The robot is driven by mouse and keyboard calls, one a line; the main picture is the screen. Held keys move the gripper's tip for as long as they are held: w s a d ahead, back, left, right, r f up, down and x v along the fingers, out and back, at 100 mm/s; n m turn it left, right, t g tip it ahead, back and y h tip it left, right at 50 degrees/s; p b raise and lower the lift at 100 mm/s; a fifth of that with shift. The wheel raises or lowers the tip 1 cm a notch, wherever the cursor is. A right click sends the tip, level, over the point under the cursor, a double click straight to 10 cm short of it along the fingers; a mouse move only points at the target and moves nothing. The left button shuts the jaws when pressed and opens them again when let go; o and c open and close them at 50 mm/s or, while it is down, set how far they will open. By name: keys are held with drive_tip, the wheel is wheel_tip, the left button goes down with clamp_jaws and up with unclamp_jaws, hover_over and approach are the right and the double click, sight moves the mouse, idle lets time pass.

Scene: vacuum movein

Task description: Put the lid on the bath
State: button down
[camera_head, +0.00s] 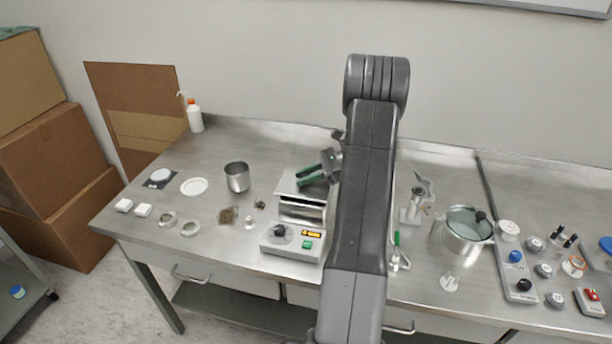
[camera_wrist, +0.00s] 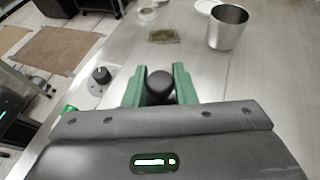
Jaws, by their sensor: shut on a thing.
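The bath (camera_head: 293,243) is a pale box with a dial, a lit display and a green button on its front, left of my arm in the head view. Its dial corner (camera_wrist: 100,75) shows at the left in the wrist view. My gripper (camera_head: 312,174) is over the bath, its green fingers shut on a round black knob (camera_wrist: 159,84). A flat steel plate, apparently the lid (camera_head: 287,184), lies under the fingers at the bath's top. A dark band shows below its front edge. I cannot tell whether it touches the rim; my gripper and arm hide part of it.
A steel beaker (camera_head: 237,178) stands left of the bath, with small dishes and white blocks farther left. A pot with a glass lid (camera_head: 467,224) stands right of my arm, near several knobs and small devices. The wall is close behind the bench.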

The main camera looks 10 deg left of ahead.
drive_tip(key=shift+f, duration=0.6)
drive_tip(key=c, duration=1.2)
unclamp_jaws()
drive_tip(key=shift+r, duration=0.25)
drive_tip(key=v, duration=0.4)
drive_tip(key=b+v, duration=0.1)
drive_tip(key=v, duration=0.3)
drive_tip(key=b+v, duration=0.1)
drive_tip(key=v, duration=0.3)
drive_tip(key=shift+r, duration=0.35)
